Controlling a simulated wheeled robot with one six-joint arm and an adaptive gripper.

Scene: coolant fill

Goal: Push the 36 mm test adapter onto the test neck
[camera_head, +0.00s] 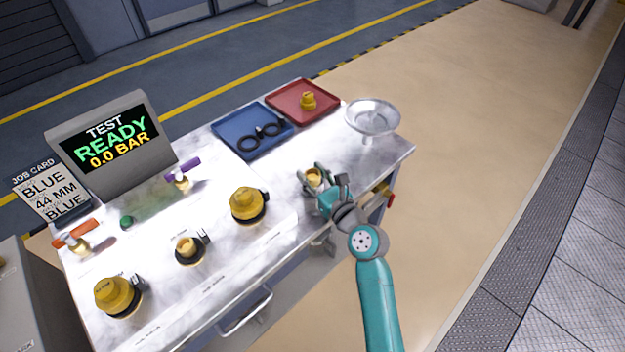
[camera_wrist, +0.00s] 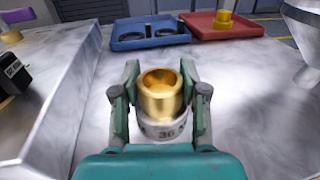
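The 36 mm adapter (camera_wrist: 163,95) is a brass cup with an open top, above a pale ring marked 36. It also shows in the head view (camera_head: 313,176), over the right part of the bench. My gripper (camera_wrist: 160,78) has one finger on each side of it, close against its sides. In the head view my gripper (camera_head: 317,174) reaches in from the front right. The adapter's underside is hidden, so I cannot tell whether it touches the bench. Brass fittings stand on the panel at left (camera_head: 115,295), middle (camera_head: 188,250) and right (camera_head: 246,204); which is the test neck I cannot tell.
A blue tray (camera_head: 228,143) holds black rings. A red tray (camera_head: 282,94) holds a yellow fitting (camera_head: 308,101). A silver funnel-like dish (camera_head: 372,117) stands at the right corner. Orange (camera_head: 75,236) and purple (camera_head: 182,172) valves and the test screen (camera_head: 110,140) stand at the back left.

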